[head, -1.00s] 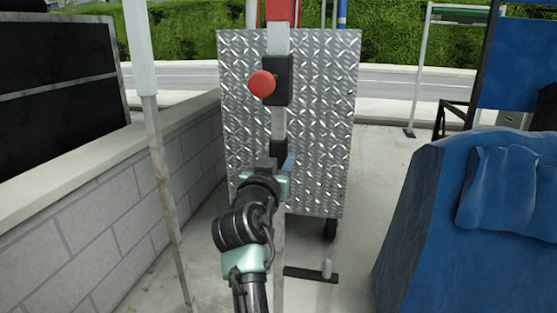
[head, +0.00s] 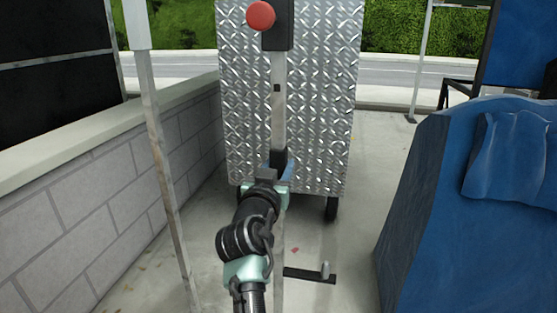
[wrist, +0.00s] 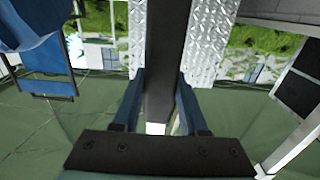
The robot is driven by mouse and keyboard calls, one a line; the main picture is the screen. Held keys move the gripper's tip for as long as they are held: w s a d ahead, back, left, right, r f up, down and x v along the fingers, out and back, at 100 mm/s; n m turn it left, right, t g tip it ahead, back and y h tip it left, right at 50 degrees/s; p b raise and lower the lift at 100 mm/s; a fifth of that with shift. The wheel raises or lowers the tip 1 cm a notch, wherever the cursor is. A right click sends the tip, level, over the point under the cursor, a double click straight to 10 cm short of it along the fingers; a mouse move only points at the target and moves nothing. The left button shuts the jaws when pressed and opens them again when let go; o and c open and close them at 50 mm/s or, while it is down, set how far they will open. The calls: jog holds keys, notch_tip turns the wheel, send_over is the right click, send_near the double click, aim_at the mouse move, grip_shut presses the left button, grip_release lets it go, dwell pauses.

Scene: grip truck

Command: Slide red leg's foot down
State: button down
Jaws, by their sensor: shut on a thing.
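The red leg is a square metal pole (head: 278,115) that stands upright in front of the checker-plate box; its red upper part is out of view. A red knob (head: 260,15) sits on a black clamp block (head: 278,28) at the top of the head view. A dark section (head: 278,157) lies lower on the pole. My gripper (head: 277,172) is shut on the leg there, well below the knob. In the wrist view its two fingers (wrist: 160,98) flank a dark upright bar (wrist: 168,40). I cannot clearly see the leg's lowest end.
A checker-plate box (head: 325,90) on wheels stands just behind the leg. A thin metal pole (head: 160,150) and a block wall (head: 110,210) stand left. A blue covered object (head: 420,200) stands right. A black bar (head: 308,275) with a grey peg lies low in view.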

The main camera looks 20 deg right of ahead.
jog(key=shift+f, duration=0.65)
jog(key=shift+c, duration=2.2)
grip_release()
jog(key=shift+r, duration=0.2)
jog(key=shift+s+a+p, duration=0.3)
jog(key=shift+s+a, duration=0.05)
jog(key=shift+s, duration=0.1)
jog(key=p+v, duration=0.4)
jog(key=v, duration=0.8)
jog(key=shift+w, duration=0.1)
